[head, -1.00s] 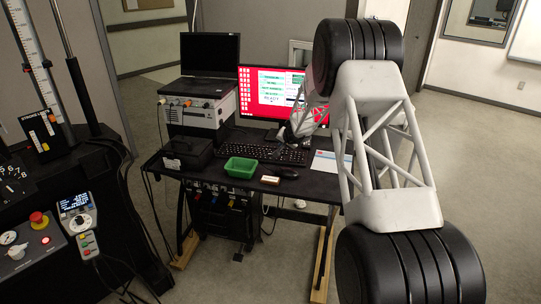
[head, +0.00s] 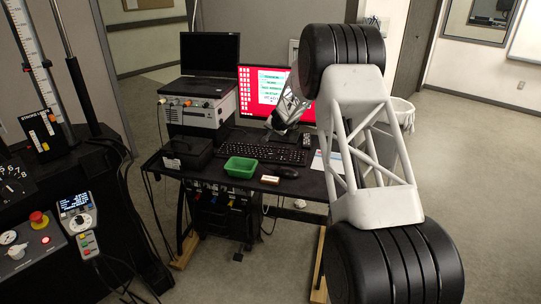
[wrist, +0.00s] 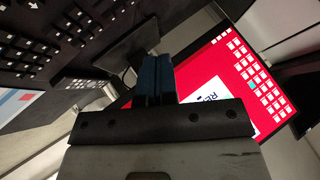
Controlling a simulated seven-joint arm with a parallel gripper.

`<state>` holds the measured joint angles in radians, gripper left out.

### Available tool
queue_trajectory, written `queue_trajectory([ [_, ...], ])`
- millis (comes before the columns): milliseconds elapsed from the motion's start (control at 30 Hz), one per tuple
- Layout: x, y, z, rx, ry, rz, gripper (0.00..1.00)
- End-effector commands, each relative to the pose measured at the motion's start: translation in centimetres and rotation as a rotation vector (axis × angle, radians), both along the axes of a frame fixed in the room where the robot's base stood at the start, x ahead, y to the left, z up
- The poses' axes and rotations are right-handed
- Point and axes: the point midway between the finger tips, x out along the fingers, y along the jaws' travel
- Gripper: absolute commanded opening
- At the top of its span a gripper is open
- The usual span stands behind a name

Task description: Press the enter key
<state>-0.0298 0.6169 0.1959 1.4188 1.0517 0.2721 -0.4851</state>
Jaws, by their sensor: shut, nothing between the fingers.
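The black keyboard (head: 265,151) lies on the dark desk in front of the red-screened monitor (head: 262,88). Its enter key is too small to pick out in the head view. In the wrist view, part of the keyboard (wrist: 60,28) shows at the upper left, tilted, and I cannot tell for sure which key is enter. My gripper (head: 276,126) is above the back of the keyboard, close to the monitor's lower edge. In the wrist view its blue fingertips (wrist: 153,80) are together and empty, apart from the keys.
A green tray (head: 240,167), a small box (head: 270,180) and a black mouse (head: 287,172) lie in front of the keyboard. A laptop (head: 210,65) sits on an instrument box (head: 197,112) at left. A paper sheet (head: 322,163) lies at right.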

Motion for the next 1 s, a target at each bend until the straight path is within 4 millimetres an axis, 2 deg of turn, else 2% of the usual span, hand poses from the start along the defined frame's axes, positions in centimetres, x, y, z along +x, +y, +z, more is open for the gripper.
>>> queue_trajectory([
  [267, 0.0, 0.0, -0.3, 0.000, 0.001, 0.001, 0.00],
  [467, 0.0, 0.0, -1.3, 0.001, 0.002, 0.000, 0.00],
  [1000, -0.1, 0.0, -6.5, 0.001, 0.002, -0.001, 0.00],
])
